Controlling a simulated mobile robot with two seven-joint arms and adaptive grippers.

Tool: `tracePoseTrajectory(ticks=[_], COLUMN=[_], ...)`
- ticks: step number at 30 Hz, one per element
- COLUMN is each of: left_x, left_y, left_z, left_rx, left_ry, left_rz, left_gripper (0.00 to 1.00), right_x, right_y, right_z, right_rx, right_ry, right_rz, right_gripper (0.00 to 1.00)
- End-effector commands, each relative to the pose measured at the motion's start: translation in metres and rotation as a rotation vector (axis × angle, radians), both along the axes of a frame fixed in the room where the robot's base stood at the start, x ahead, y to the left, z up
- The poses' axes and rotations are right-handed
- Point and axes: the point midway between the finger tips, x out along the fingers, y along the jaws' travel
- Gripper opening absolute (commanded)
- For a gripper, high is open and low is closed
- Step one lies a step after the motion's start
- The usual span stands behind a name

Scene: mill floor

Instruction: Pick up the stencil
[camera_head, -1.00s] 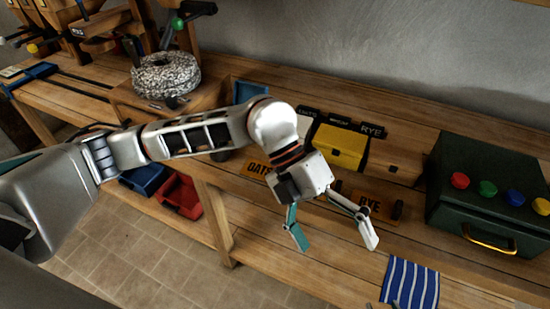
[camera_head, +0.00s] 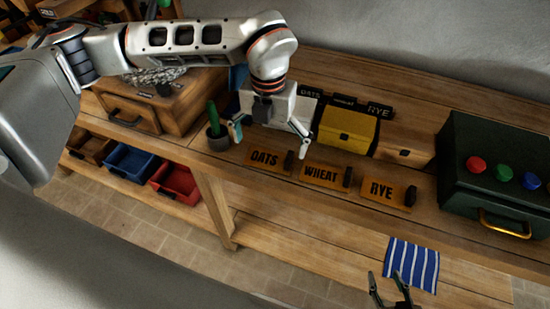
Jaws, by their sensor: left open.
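Three orange plates with black lettering lie in a row on the wooden bench: OATS (camera_head: 266,160), WHEAT (camera_head: 322,176) and RYE (camera_head: 387,191). Each has a dark block at its right end. Black plates with pale lettering, among them one marked RYE (camera_head: 379,111), stand behind the boxes; I cannot tell which of these is the stencil. My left gripper (camera_head: 270,143) is open and empty, its fingers spread above and behind the OATS plate. My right gripper (camera_head: 389,288) is at the bottom edge, partly cut off, its dark fingers apart with nothing between them.
A yellow box (camera_head: 346,132) and a wooden box (camera_head: 404,152) stand behind the plates. A dark green case (camera_head: 490,207) with coloured knobs is at right. A potted cactus (camera_head: 216,130) stands left of my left gripper. A striped cloth (camera_head: 412,263) lies near the front.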

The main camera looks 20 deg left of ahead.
Motion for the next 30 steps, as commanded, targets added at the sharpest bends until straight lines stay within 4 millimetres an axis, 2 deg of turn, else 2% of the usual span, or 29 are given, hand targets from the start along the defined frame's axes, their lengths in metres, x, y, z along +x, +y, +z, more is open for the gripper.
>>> tracePoseTrajectory(ticks=[8, 17, 20, 29, 30], left_x=[0.002, 0.003, 0.003, 0.002, 0.002], left_y=[0.004, 0.003, 0.003, 0.004, 0.004], left_z=[-0.037, -0.043, -0.043, -0.044, -0.044], left_rx=[0.000, -0.001, -0.001, 0.001, 0.001], left_ry=[0.003, 0.001, 0.001, 0.003, 0.003], left_rz=[0.000, -0.001, -0.001, 0.000, 0.000], left_gripper=[1.00, 1.00, 0.79, 0.01, 0.00], right_x=[0.001, 0.001, 0.001, 0.001, 0.001], right_y=[0.000, 0.000, 0.000, 0.000, 0.000], right_z=[0.005, 0.005, 0.005, 0.005, 0.005], right_rx=[-0.001, -0.001, -0.001, -0.001, -0.001], right_ry=[-0.002, -0.002, -0.002, -0.002, -0.002], right_rz=[0.000, 0.000, 0.000, 0.000, 0.000], right_gripper=[0.40, 0.40, 0.40, 0.40, 0.40])
